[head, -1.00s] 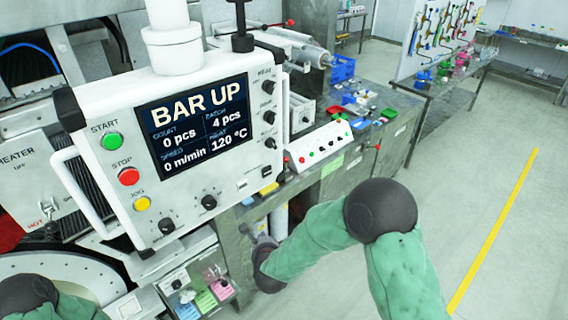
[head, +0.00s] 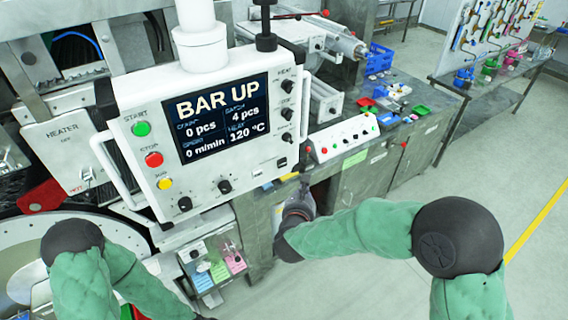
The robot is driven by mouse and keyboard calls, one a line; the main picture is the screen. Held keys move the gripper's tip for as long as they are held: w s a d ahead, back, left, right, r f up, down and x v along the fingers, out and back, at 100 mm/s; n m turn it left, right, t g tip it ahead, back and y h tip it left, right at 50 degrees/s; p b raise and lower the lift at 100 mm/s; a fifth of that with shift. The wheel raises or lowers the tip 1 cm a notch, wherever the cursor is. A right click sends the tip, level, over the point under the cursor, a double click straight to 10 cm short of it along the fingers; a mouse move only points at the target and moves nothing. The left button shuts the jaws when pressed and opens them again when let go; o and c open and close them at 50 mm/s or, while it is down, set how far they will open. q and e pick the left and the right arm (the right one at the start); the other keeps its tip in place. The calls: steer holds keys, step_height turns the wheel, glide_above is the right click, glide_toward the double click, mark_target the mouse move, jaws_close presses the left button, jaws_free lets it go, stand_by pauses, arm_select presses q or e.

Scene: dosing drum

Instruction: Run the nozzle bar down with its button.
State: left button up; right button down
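The control panel (head: 203,130) hangs at the left centre, its screen (head: 222,117) reading "BAR UP", 0 pcs, batch 4 pcs, 0 m/min and 120 °C. It carries a green START button (head: 141,129), a red STOP button (head: 154,159), a yellow JOG button (head: 165,184) and several black knobs. No button is readably marked for the bar. The nozzle bar itself cannot be made out. My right gripper (head: 301,200) is below and right of the panel, apart from it and partly hidden by its own wrist; its fingers are unclear. My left arm is at the lower left, its gripper out of view.
A white sloped button box (head: 345,138) stands on the grey bench right of the panel. A small box with coloured cards (head: 214,266) sits below the panel. A heater unit (head: 62,145) and large drum rim (head: 20,250) are at left. Open floor lies right.

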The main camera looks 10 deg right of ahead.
mark_target(282, 163)
steer(key=w+a, duration=0.3)
steer(key=w, duration=0.5)
steer(key=shift+w, duration=0.15)
stand_by(0.5)
stand_by(1.0)
steer(key=shift+w+a, duration=0.15)
steer(key=shift+w, duration=0.25)
